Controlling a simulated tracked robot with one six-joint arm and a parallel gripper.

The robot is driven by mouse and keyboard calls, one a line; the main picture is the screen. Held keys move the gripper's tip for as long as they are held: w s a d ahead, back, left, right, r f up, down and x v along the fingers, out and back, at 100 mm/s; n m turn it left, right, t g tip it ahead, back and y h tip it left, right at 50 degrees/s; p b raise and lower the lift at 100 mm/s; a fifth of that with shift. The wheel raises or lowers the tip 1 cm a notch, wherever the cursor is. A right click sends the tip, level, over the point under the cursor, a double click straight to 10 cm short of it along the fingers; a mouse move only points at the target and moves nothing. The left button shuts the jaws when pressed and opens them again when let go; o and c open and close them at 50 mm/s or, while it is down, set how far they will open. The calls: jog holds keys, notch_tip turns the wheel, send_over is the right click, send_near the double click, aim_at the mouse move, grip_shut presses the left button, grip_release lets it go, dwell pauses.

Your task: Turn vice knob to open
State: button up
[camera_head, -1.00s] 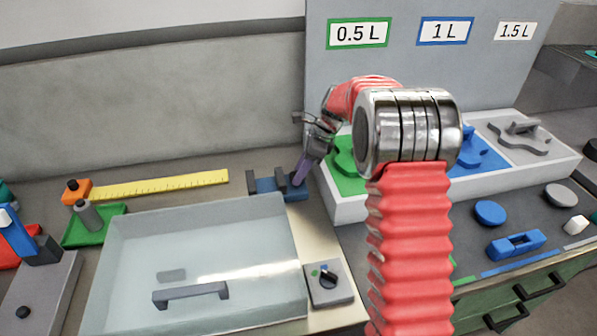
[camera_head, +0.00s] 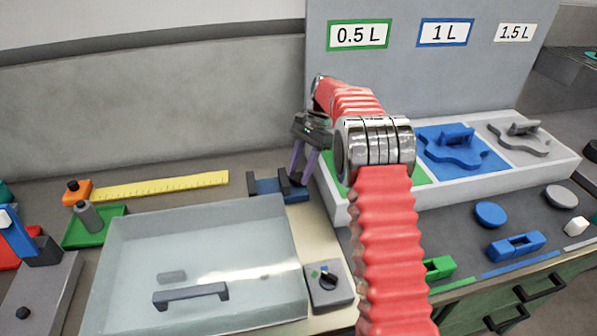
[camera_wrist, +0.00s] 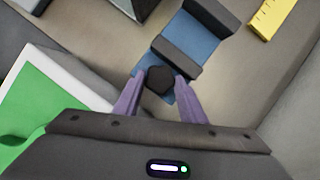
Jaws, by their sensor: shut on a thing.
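The vice (camera_head: 278,187) is a small blue base with dark jaws, standing behind the right end of the clear box. In the wrist view the blue vice (camera_wrist: 187,47) shows two dark jaws with a gap between them. Its dark, faceted knob (camera_wrist: 159,80) sits at the near end, between the purple fingertips. My gripper (camera_head: 300,178) reaches down to the vice's right end. In the wrist view my gripper (camera_wrist: 160,84) is shut on the knob, one finger on each side. In the head view the knob is mostly hidden by the fingers.
The clear box (camera_head: 200,250) stands in front of the vice. A yellow ruler (camera_head: 160,185) lies to the left. The white tray (camera_head: 440,198) with green, blue and grey sections is close on the right. A switch box (camera_head: 328,287) sits at the front.

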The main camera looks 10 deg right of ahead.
jog(key=shift+w+d+n+g+h, duration=0.15)
jog(key=shift+n+g+h, duration=0.25)
jog(key=shift+n, duration=1.1)
jog(key=shift+a+f, duration=0.1)
jog(key=shift+a, duration=0.2)
jog(key=o, duration=1.1)
jog(key=shift+c, duration=0.2)
jog(key=shift+w+d+r, duration=0.2)
jog(key=shift+r, duration=0.4)
jog(key=v, duration=0.6)
jog(key=shift+d, duration=0.15)
